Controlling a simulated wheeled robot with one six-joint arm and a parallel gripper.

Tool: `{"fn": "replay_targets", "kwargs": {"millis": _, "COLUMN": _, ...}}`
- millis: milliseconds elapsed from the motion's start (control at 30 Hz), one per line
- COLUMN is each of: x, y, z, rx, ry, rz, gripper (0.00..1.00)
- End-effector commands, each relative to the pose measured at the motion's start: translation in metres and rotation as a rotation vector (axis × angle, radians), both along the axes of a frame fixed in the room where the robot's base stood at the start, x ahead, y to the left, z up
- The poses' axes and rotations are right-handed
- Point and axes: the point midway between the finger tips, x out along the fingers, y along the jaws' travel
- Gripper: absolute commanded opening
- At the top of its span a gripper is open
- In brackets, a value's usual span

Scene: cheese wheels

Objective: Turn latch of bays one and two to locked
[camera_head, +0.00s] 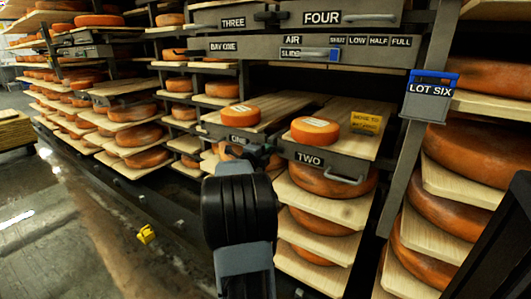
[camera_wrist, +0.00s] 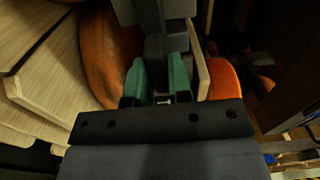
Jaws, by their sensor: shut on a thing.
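The bay one drawer (camera_head: 214,130) and the bay two drawer (camera_head: 352,167) stand side by side in the rack, labelled "ONE" and "TWO". Each carries a small orange cheese wheel on a wooden board. My gripper (camera_head: 262,154) is at the front between the two labels. In the wrist view, the green fingertips of my gripper (camera_wrist: 157,80) are shut on a dark upright piece (camera_wrist: 154,52), which appears to be the latch between the bays. My arm and gripper hide most of the latch in the head view, so I cannot tell its angle.
The bay two handle (camera_head: 345,180) sticks out to the right of my gripper. A blue-topped "LOT SIX" box (camera_head: 430,96) hangs on the right post. The bay three drawer (camera_head: 222,17) and bay four drawer (camera_head: 320,15) are above.

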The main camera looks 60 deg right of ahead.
Motion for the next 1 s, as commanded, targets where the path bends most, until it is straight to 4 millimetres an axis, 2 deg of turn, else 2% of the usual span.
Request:
{"fn": "replay_targets", "kwargs": {"millis": 667, "x": -0.0004, "y": 0.0, "z": -0.0012, "rx": 0.002, "ry": -0.059, "rz": -0.001, "gripper": 0.0}}
{"fn": "replay_targets", "kwargs": {"millis": 700, "x": -0.0005, "y": 0.0, "z": -0.0013, "rx": 0.002, "ry": -0.059, "rz": -0.001, "gripper": 0.2}}
{"fn": "replay_targets", "kwargs": {"millis": 933, "x": -0.0001, "y": 0.0001, "z": -0.0009, "rx": 0.001, "ry": -0.057, "rz": -0.001, "gripper": 0.42}}
{"fn": "replay_targets", "kwargs": {"millis": 1000, "x": -0.0001, "y": 0.0001, "z": -0.0008, "rx": 0.001, "ry": -0.056, "rz": 0.0, "gripper": 0.45}}
